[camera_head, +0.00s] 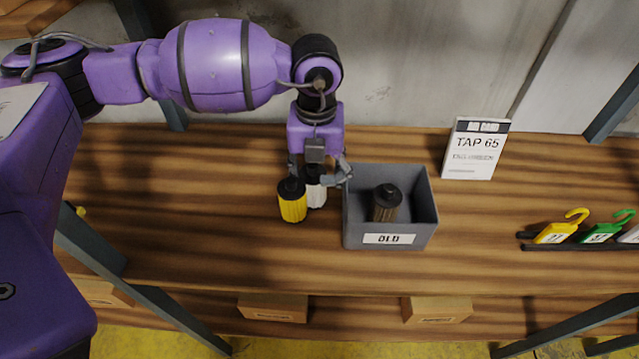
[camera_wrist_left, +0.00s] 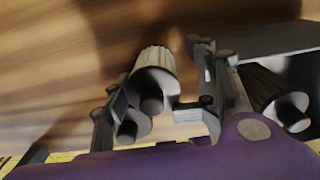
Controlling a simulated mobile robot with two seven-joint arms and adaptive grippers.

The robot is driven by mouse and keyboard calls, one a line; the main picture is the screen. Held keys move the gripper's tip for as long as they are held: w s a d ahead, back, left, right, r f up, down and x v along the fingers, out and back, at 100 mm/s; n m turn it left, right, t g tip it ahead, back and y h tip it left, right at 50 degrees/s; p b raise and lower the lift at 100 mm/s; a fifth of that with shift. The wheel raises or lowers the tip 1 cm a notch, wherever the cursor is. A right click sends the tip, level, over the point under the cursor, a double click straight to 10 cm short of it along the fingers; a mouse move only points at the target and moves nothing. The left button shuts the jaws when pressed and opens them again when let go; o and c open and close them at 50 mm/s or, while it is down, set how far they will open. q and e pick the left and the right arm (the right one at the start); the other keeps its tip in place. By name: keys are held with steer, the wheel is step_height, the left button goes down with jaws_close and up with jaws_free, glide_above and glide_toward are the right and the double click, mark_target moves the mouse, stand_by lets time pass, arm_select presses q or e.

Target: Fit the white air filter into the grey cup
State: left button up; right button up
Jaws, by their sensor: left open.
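The white air filter (camera_head: 317,191) has a dark cap and stands upright on the wooden shelf, just right of a yellow filter (camera_head: 293,207). My left gripper (camera_head: 318,172) is over the white filter from above, its fingers open on either side and partly hiding its top. In the left wrist view a pale ribbed filter (camera_wrist_left: 155,63) shows between the open fingers (camera_wrist_left: 160,108); contact cannot be told. I cannot make out a grey cup in either view. My right gripper is not in view.
A grey bin (camera_head: 390,239) labelled OLD stands close to the right of the gripper, with a dark brown filter (camera_head: 385,203) in it. A white TAP 65 card (camera_head: 476,150) stands farther right, and coloured tags (camera_head: 556,233) lie at the far right. The shelf front is clear.

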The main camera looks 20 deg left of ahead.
arm_select(q)
steer(key=shift+a+f, duration=0.25)
steer(key=shift+f, duration=0.7)
steer(key=shift+s, duration=0.1)
steer(key=shift+d+r, duration=0.1)
steer(key=shift+d, duration=0.05)
steer(key=c, duration=1)
steer(key=shift+r, duration=0.1)
steer(key=shift+c, duration=0.2)
steer(key=shift+w+r, duration=0.2)
steer(key=shift+r, duration=0.35)
step_height(320, 180, up, 17)
